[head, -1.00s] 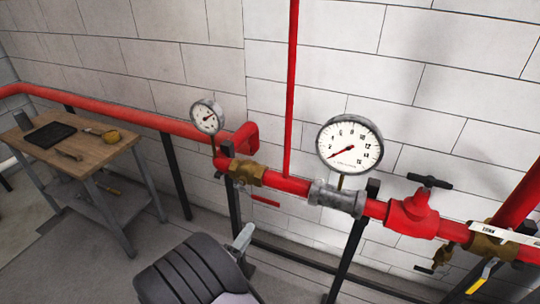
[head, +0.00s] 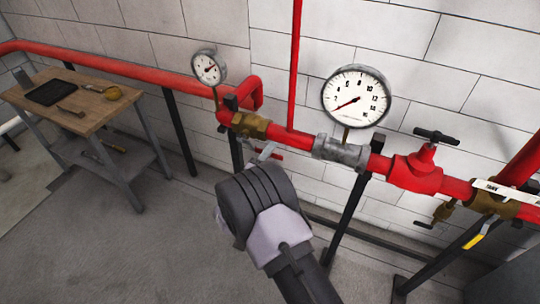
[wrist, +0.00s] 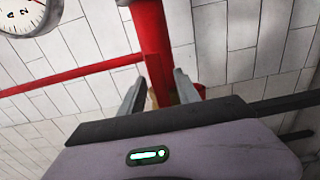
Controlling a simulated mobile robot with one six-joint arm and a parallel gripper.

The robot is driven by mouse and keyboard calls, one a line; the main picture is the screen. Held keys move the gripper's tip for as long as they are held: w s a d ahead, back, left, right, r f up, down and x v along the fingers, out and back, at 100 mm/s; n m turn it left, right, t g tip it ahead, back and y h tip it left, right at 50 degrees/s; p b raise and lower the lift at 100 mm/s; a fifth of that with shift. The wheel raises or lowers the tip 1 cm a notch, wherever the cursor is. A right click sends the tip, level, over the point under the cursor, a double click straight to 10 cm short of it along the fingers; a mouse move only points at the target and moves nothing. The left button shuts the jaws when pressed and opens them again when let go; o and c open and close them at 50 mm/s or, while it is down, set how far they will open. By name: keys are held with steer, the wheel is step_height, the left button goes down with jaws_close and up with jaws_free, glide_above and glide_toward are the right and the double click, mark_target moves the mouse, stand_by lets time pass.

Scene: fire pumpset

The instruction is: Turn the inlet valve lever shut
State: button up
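A brass valve (head: 248,125) sits on the red pipe left of centre in the head view. A short red lever (head: 276,153) shows just below the pipe beside it, partly hidden by my gripper's finger. Another brass valve (head: 490,201) with a yellow lever (head: 483,233) is at the far right. My gripper (head: 264,152) is close below the left valve. In the wrist view my gripper's fingers (wrist: 160,92) stand apart with the red pipe (wrist: 152,45) beyond them. Red shows between and beside the fingers; I cannot tell whether they touch the lever.
A large gauge (head: 356,96) and a small gauge (head: 209,67) stand above the pipe. A red fitting with a black handle (head: 436,136) is to the right. Black posts (head: 355,205) support the pipe. A wooden table (head: 100,108) with tools stands left. The floor in front is clear.

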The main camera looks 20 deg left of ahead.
jaws_close()
stand_by(1.4)
